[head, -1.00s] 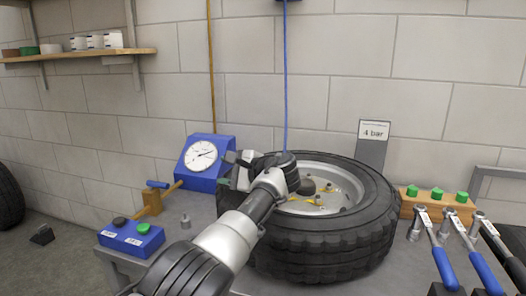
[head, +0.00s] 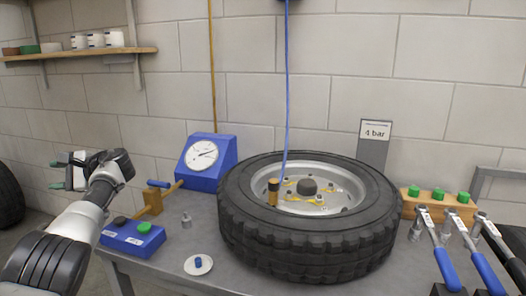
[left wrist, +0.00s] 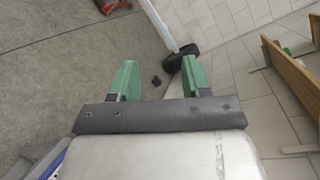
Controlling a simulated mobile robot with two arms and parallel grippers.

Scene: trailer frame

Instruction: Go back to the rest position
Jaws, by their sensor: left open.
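My left gripper (head: 68,172) is raised at the left of the head view, beyond the left edge of the bench. Its green fingers are apart and empty, which also shows in the left wrist view (left wrist: 157,82). It is clear of the wheel and the control box. My right gripper is in no view.
A wheel with a black tyre (head: 310,245) lies on the grey bench, with a blue hose (head: 288,90) hanging to a brass fitting (head: 273,190) at its rim. A gauge (head: 205,160), a button box (head: 132,238), a white dish (head: 198,265) and blue-handled wrenches (head: 445,268) surround it.

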